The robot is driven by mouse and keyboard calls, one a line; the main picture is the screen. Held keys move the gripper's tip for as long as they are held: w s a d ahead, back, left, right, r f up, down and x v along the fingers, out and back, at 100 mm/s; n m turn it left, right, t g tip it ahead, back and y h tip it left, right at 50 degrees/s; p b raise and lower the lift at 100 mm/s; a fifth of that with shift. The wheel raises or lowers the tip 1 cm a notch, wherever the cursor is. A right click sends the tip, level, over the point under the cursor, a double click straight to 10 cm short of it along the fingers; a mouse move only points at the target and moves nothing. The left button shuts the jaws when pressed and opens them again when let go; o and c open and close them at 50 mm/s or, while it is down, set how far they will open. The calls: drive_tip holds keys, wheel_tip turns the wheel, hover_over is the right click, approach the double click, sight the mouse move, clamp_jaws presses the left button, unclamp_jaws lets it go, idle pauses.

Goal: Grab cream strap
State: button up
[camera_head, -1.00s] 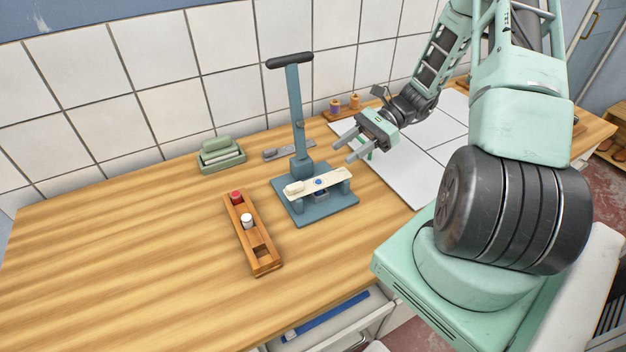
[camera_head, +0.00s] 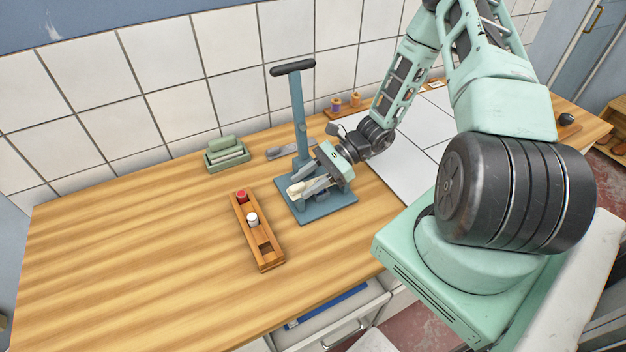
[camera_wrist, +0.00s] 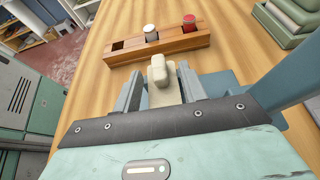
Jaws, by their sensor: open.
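The cream strap (camera_head: 295,190) lies on the blue press stand (camera_head: 336,211), mostly hidden under my gripper in the head view. Its near end with a raised cream block shows in the wrist view (camera_wrist: 160,83), between my two fingers. My gripper (camera_head: 307,187) is open, with one finger on each side of the strap (camera_wrist: 158,85). I cannot tell whether either finger touches it. The press's upright lever (camera_head: 298,110) with a dark crossbar handle stands just behind my gripper.
A wooden rack (camera_head: 257,232) holds a red-topped and a white-topped piece, left of the stand. A green tray (camera_head: 227,157) and a grey tool (camera_head: 282,151) lie behind. Spools (camera_head: 345,103) stand at the back. The table's left side is clear.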

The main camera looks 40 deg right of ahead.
drive_tip(key=c, duration=0.7)
